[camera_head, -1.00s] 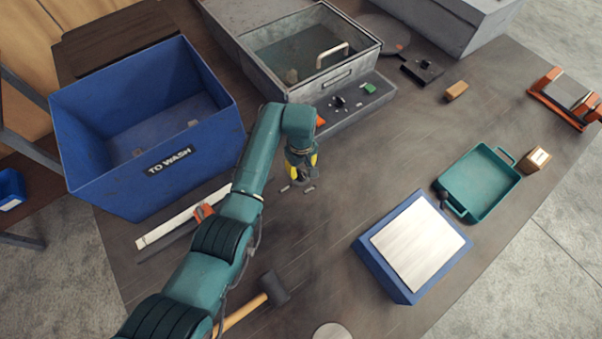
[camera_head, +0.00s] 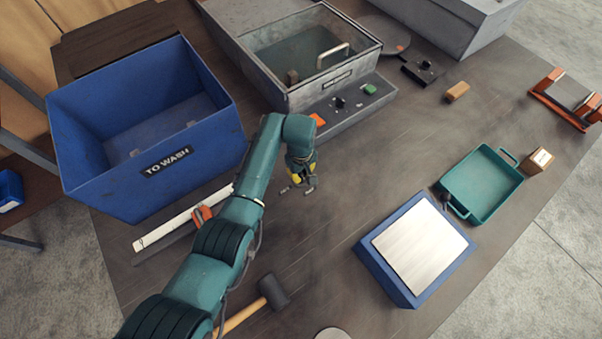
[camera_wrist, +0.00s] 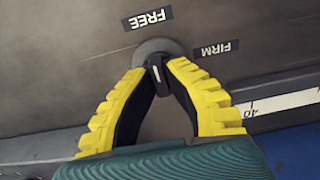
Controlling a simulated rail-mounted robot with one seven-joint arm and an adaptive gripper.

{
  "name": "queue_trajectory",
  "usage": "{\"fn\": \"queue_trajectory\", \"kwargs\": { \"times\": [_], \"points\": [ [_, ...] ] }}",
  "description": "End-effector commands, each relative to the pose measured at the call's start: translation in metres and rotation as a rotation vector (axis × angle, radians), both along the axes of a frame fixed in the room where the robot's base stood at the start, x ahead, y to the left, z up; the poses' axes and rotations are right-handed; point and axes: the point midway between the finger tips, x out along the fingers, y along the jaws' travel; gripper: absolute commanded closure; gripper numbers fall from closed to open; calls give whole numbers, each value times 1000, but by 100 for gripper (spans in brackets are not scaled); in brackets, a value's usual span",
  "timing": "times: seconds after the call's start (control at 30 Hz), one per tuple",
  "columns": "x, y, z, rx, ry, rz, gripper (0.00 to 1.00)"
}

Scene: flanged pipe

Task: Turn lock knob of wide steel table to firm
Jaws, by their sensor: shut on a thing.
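The lock knob (camera_wrist: 153,62) is a small dark grip on a round grey base, set in the dark steel table (camera_head: 330,240). In the wrist view, a FREE label (camera_wrist: 148,19) sits just above it and a FIRM label (camera_wrist: 216,49) to its right, both upside down. My gripper (camera_wrist: 155,72) has yellow-ribbed fingers converging on the knob, shut on it at the tips. In the head view, my gripper (camera_head: 299,187) points down at the tabletop near the table's middle, and the knob is hidden by the fingers.
A blue TO WASH bin (camera_head: 160,160) stands left of my arm, beside a white scale strip (camera_head: 180,220). Behind my gripper is a grey tank (camera_head: 300,95) with a control panel. A mallet (camera_head: 272,293), a blue block (camera_head: 385,265) and a teal tray (camera_head: 482,185) lie nearer or right.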

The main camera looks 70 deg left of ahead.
Motion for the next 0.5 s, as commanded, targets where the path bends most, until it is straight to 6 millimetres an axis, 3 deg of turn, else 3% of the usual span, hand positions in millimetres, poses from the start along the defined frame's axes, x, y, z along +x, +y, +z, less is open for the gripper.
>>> {"fn": "queue_trajectory", "kwargs": {
  "times": [0.5],
  "points": [
    [-1, -1, -1, -3, 2, -115, 100]
  ]
}}
